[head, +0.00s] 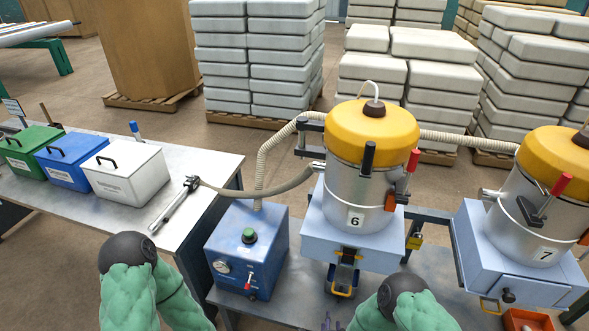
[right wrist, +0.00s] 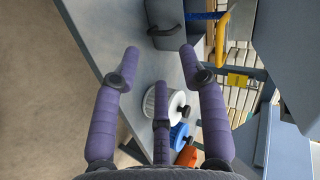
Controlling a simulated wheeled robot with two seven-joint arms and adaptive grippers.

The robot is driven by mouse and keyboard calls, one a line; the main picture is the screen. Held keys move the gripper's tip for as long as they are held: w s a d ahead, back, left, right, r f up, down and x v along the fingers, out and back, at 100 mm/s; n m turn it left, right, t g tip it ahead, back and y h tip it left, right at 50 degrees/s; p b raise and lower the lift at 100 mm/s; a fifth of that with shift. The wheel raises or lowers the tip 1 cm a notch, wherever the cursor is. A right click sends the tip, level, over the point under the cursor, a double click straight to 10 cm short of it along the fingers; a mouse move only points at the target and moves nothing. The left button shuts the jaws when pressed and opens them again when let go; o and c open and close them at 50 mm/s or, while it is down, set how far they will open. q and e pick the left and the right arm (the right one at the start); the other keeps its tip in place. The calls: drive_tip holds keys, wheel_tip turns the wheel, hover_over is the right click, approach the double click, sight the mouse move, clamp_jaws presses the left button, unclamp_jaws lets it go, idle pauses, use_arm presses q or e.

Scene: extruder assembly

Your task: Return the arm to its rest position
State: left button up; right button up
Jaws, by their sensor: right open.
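My right arm (head: 395,300) comes up from the bottom edge of the head view, in a green sleeve with a dark round joint.
A blue vacuum box (head: 246,255) and hopper 6 (head: 357,195) stand on the bench just ahead; hopper 7 (head: 535,205) is to the right. A white spool-like part (right wrist: 158,102) and a blue one (right wrist: 178,133) lie below the right gripper.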

drive_tip(key=s+a+n+g+y, duration=0.2)
drive_tip(key=s+n+g+y, duration=0.3)
drive_tip(key=s+n+g, duration=0.6)
drive_tip(key=s+n+p, duration=0.1)
drive_tip(key=s+n, duration=0.2)
drive_tip(key=s, duration=0.3)
drive_tip(key=shift+f+y, duration=0.15)
drive_tip(key=shift+y, duration=0.15)
